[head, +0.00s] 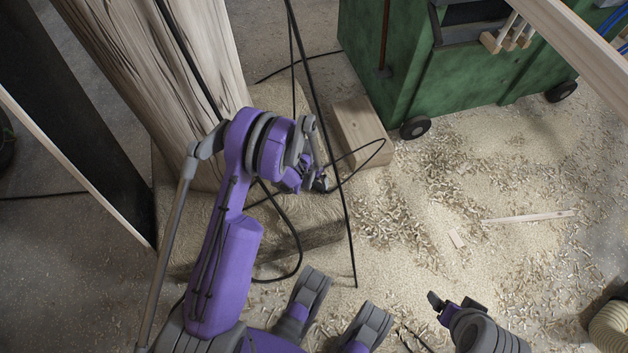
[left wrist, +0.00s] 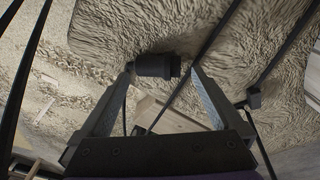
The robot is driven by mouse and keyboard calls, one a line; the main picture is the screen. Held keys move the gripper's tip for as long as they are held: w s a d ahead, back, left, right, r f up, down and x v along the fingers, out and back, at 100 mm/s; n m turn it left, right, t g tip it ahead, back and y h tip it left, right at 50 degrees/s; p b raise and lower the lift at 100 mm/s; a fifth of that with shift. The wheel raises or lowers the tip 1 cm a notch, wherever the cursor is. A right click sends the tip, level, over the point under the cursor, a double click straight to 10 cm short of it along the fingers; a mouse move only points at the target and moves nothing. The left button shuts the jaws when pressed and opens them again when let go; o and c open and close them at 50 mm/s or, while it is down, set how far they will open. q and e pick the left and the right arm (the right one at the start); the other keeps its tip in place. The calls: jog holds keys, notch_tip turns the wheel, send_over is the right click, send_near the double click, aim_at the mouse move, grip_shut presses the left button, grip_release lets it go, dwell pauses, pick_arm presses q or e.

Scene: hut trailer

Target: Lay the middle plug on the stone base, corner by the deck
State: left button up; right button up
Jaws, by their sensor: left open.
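My left gripper (head: 319,182) is low beside the foot of the big timber post (head: 150,70). In the left wrist view its open fingers (left wrist: 163,72) stand either side of a black plug (left wrist: 154,66); a small gap shows by the right finger, and the left fingertip is at or near the plug. Whether this is the middle plug I cannot tell. A smaller dark plug-like piece (left wrist: 253,97) hangs on another cable to the right. A pale rough slab, apparently the stone base (head: 262,225), lies under the post and gripper. My right gripper (head: 452,304) is partly in view, its jaws unclear.
Black cables (head: 348,230) hang and loop around the left gripper. A wooden block (head: 362,128) stands just beyond it. A green wheeled machine (head: 440,80) is at the back, a pale beam (head: 575,40) crosses top right. Shaving-covered floor (head: 460,210) to the right is mostly open.

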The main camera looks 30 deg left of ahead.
pick_arm(q)
jog(key=s+d+r+p, duration=0.1)
jog(key=s+d+r, duration=0.15)
jog(key=r, duration=0.55)
jog(key=s+d+r+t+p, duration=0.1)
jog(key=s+d+r, duration=0.15)
jog(key=r, duration=0.65)
jog(key=s+d+r, duration=0.1)
jog(key=s+r, duration=0.2)
jog(key=r, duration=0.5)
jog(key=s+d+r+t, duration=0.1)
jog(key=s+d+r, duration=0.1)
jog(key=s, duration=0.5)
jog(key=s+d+r, duration=0.3)
jog(key=s+r, duration=0.2)
jog(key=s, duration=0.3)
jog(key=shift+d+t+y, duration=0.2)
jog(key=shift+t+y, duration=0.1)
jog(key=shift+t, duration=0.1)
jog(key=shift+a, duration=0.1)
